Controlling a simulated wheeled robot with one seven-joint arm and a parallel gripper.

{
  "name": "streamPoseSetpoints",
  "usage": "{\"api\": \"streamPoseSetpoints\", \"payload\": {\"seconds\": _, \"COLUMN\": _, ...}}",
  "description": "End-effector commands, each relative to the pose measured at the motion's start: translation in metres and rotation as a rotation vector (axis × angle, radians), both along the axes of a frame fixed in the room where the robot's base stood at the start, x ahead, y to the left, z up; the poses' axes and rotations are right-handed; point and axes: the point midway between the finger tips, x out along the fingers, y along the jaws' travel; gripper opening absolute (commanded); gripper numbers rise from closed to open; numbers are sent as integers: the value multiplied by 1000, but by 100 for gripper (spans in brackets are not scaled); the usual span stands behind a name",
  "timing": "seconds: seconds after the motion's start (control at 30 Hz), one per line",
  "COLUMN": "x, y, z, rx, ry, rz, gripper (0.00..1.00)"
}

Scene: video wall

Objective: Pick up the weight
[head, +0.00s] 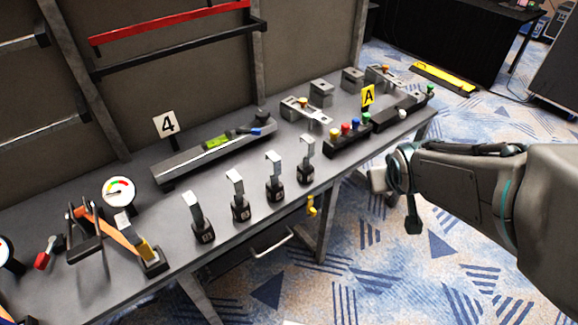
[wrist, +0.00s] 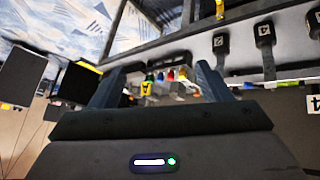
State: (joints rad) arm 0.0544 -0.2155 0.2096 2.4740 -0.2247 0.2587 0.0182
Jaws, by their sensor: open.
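Several black weights with silver hooked tops and white labels stand in a row along the front of the grey bench: one (head: 203,232), a second (head: 240,210), a third (head: 275,188) and a fourth (head: 306,170). Which one is the task's weight I cannot tell. In the wrist view, labelled black weights (wrist: 264,36) show at the upper right, outside my fingers. My gripper (wrist: 157,85) is open, with nothing held between its two dark fingers. In the head view my arm reaches in from the right, right of the bench edge and apart from the weights.
The grey bench (head: 190,260) also carries a block of coloured knobs (head: 346,138), a long rail (head: 215,152), a round gauge (head: 119,192) and an orange lever device (head: 105,230). A yellow bracket (head: 311,206) and a handle (head: 272,243) project at the front. Carpet (head: 370,260) lies clear beside it.

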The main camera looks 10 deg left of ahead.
Motion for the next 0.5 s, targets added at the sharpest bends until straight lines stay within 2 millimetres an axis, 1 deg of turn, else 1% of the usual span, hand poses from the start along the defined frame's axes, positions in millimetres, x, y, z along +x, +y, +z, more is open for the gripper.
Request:
{"api": "streamPoseSetpoints", "payload": {"seconds": 0.03, "x": 16, "y": 14, "z": -43, "rx": 5, "ry": -27, "rz": 62, "gripper": 71}}
{"api": "streamPoseSetpoints", "payload": {"seconds": 0.07, "x": 25, "y": 24, "z": -56, "rx": 14, "ry": -51, "rz": 101, "gripper": 71}}
{"api": "streamPoseSetpoints", "payload": {"seconds": 0.1, "x": 36, "y": 38, "z": -74, "rx": 29, "ry": -82, "rz": 153, "gripper": 71}}
{"api": "streamPoseSetpoints", "payload": {"seconds": 0.17, "x": 49, "y": 61, "z": -100, "rx": 62, "ry": -127, "rz": 234, "gripper": 71}}
{"api": "streamPoseSetpoints", "payload": {"seconds": 0.2, "x": 56, "y": 78, "z": -117, "rx": 93, "ry": -157, "rz": 286, "gripper": 71}}
{"api": "streamPoseSetpoints", "payload": {"seconds": 0.27, "x": 63, "y": 103, "z": -141, "rx": 147, "ry": -199, "rz": 362, "gripper": 71}}
{"api": "streamPoseSetpoints", "payload": {"seconds": 0.3, "x": 66, "y": 119, "z": -155, "rx": 188, "ry": -225, "rz": 407, "gripper": 71}}
{"api": "streamPoseSetpoints", "payload": {"seconds": 0.33, "x": 67, "y": 130, "z": -164, "rx": 219, "ry": -243, "rz": 440, "gripper": 71}}
{"api": "streamPoseSetpoints", "payload": {"seconds": 0.4, "x": 67, "y": 154, "z": -181, "rx": 292, "ry": -282, "rz": 502, "gripper": 71}}
{"api": "streamPoseSetpoints", "payload": {"seconds": 0.5, "x": 65, "y": 180, "z": -195, "rx": 384, "ry": -327, "rz": 566, "gripper": 71}}
